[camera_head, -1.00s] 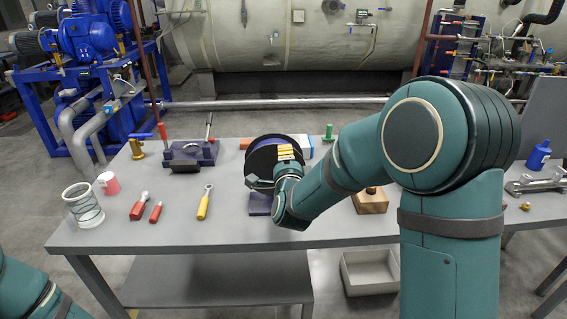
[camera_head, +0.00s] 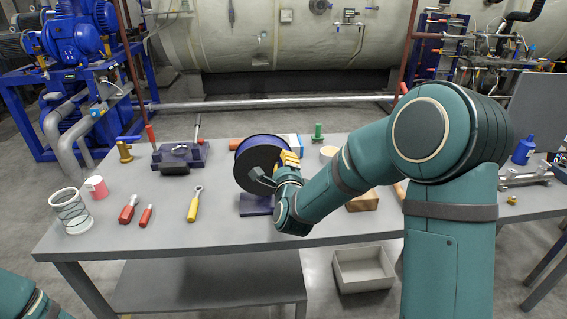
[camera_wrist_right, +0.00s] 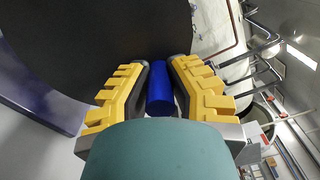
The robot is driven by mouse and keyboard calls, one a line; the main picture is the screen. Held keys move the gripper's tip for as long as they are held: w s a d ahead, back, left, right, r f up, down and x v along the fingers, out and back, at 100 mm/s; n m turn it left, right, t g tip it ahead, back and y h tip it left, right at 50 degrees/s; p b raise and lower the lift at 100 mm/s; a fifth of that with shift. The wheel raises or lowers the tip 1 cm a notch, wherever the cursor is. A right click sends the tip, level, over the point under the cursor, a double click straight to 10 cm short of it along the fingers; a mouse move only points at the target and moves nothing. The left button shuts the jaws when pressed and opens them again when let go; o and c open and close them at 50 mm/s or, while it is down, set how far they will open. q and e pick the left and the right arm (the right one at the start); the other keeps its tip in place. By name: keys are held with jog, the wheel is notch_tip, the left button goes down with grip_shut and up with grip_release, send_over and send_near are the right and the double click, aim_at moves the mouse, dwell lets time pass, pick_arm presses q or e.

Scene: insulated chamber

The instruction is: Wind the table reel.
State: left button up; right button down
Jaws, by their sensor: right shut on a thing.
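The table reel is a dark blue spool (camera_head: 247,147) with a black face, standing on a blue base (camera_head: 254,206) near the middle of the table. My right gripper (camera_head: 271,172) is in front of its face, towards the right side. In the right wrist view my yellow-padded right gripper (camera_wrist_right: 160,80) is shut around a blue cylindrical handle (camera_wrist_right: 160,97). The reel's black face (camera_wrist_right: 90,35) fills the upper left there. The far end of the handle is hidden. My left gripper is out of view; only part of my left arm shows at the lower left.
A wooden block (camera_head: 362,202) stands to the right, partly behind my arm.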

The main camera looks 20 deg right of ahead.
jog(key=c, duration=0.8)
grip_release()
jog(key=shift+w, duration=0.1)
jog(key=shift+c, duration=0.2)
jog(key=v, duration=0.7)
jog(key=shift+s, duration=0.35)
jog(key=shift+a, duration=0.1)
